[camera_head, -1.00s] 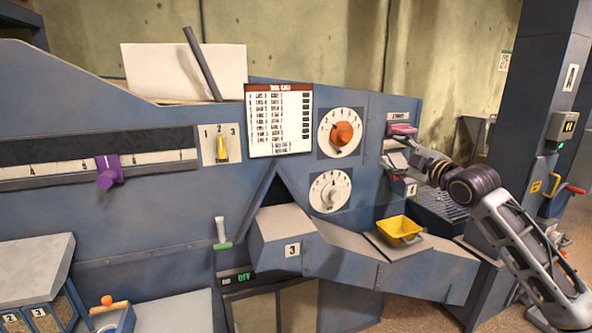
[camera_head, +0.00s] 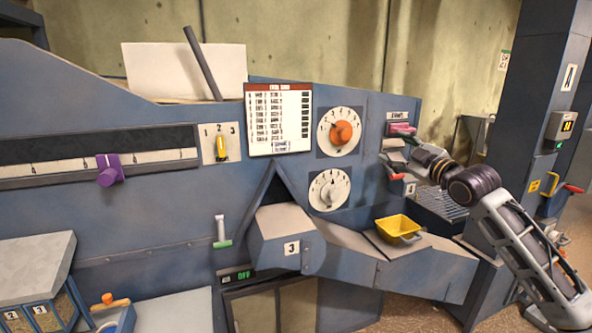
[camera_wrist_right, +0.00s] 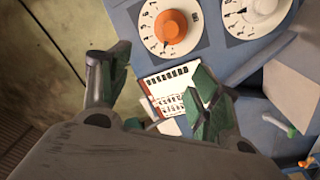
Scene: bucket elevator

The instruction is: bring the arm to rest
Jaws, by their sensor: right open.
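My right gripper (camera_head: 393,161) is at the end of the arm that comes in from the right in the head view. It is small there, in front of the right end of the blue machine panel (camera_head: 375,185), just below a pink handle (camera_head: 402,129). In the right wrist view my right gripper (camera_wrist_right: 158,90) is open, its two green-padded fingers wide apart with nothing between them. Beyond the fingers, apart from them in depth, the printed task card (camera_wrist_right: 168,92) and the orange dial (camera_wrist_right: 171,27) show. My left gripper is not in view.
A yellow scoop-like bucket (camera_head: 398,228) sits on the machine's ledge below the gripper. A blue column (camera_head: 520,130) with a control box (camera_head: 561,125) stands at the right, close to my arm. A white dial (camera_head: 329,190) and a purple slider (camera_head: 108,171) are on the panel.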

